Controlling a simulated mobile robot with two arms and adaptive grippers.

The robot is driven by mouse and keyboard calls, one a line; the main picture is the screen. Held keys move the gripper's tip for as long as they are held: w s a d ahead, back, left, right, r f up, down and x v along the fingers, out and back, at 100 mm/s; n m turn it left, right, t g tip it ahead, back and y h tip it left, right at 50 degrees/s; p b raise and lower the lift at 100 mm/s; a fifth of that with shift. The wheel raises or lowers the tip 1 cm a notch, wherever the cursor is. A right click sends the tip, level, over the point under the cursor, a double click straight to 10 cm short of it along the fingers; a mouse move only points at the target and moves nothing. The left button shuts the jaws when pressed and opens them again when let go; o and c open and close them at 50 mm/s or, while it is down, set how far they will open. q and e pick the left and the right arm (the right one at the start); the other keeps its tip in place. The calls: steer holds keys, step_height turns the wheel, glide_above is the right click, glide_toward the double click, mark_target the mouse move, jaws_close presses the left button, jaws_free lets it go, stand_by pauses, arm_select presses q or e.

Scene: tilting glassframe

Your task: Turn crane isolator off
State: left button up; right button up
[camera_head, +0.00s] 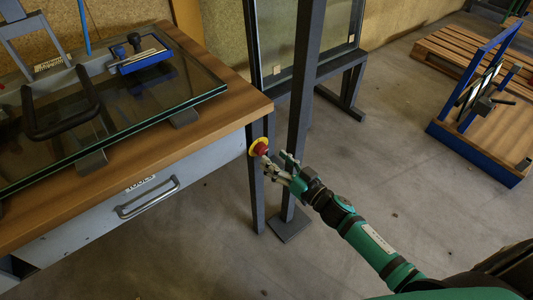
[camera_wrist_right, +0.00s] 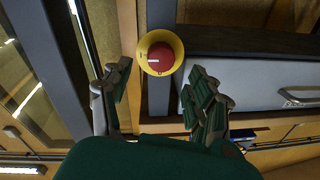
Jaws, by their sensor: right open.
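The crane isolator is a red round knob on a yellow disc (camera_head: 259,146), on the side of the workbench by its right front corner. In the right wrist view the isolator knob (camera_wrist_right: 160,56) shows a white line lying roughly level across its face. My right gripper (camera_head: 275,163) is at the knob, and in the right wrist view its open fingers (camera_wrist_right: 158,88) stand on either side below the knob. I cannot tell whether a finger touches it. My left gripper is not in view.
A dark upright post (camera_head: 304,100) stands just behind my right gripper. A blue-framed wooden trolley (camera_head: 490,150) is at the right, with open floor between.

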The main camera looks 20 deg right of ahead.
mark_target(264, 150)
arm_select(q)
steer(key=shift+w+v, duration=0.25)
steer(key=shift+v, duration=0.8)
arm_select(e)
steer(key=shift+x, duration=2.25)
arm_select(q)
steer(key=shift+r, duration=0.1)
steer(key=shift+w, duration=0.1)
arm_select(e)
steer(key=c, duration=1.1)
